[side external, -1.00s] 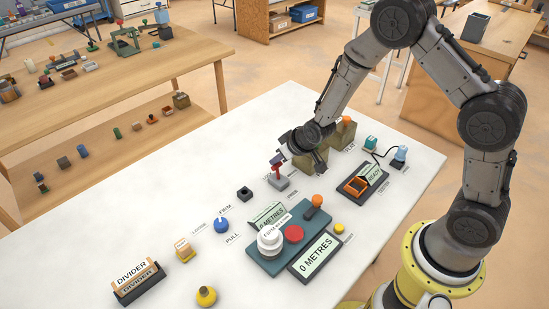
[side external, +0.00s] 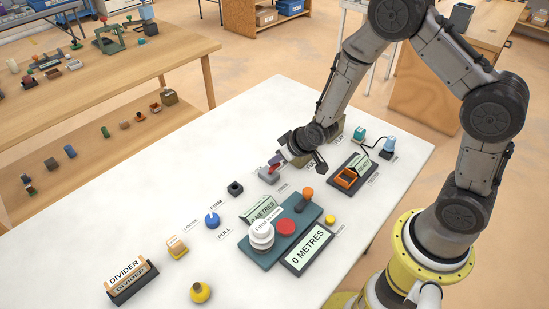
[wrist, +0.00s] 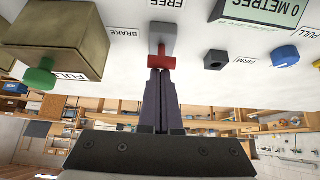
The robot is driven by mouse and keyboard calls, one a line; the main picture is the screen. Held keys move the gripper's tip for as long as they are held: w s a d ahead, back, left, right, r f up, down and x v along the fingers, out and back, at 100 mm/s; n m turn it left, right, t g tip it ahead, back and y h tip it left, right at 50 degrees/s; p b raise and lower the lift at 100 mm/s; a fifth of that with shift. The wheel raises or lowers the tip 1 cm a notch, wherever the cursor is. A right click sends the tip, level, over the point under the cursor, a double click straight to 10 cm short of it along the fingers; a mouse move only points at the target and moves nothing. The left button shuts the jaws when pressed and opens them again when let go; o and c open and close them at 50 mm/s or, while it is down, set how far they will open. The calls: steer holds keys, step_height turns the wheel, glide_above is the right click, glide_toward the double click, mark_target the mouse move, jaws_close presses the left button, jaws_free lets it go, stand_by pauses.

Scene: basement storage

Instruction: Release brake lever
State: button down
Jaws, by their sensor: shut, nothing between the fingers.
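The brake lever is a red T-shaped handle (side external: 273,166) on a small grey base (side external: 268,177). In the wrist view the red handle (wrist: 161,63) stands at the near end of its grey base (wrist: 163,36), between the labels BRAKE (wrist: 125,33) and FREE (wrist: 165,3). My gripper (wrist: 160,73) is shut, its fingertips right at the red handle; I cannot tell if they touch. In the side view my gripper (side external: 281,161) is beside the lever on its right and partly covers it.
A brass-coloured block (wrist: 60,38) with a green knob is left of the fingers in the wrist view.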

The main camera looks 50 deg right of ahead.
steer(key=shift+s+f, duration=0.45)
steer(key=shift+s, duration=0.05)
steer(key=shift+r, duration=0.1)
steer(key=w+r, duration=0.3)
steer(key=shift+w+r, duration=0.2)
steer(key=s+r, duration=0.5)
steer(key=s, duration=0.2)
steer(key=shift+s, duration=0.4)
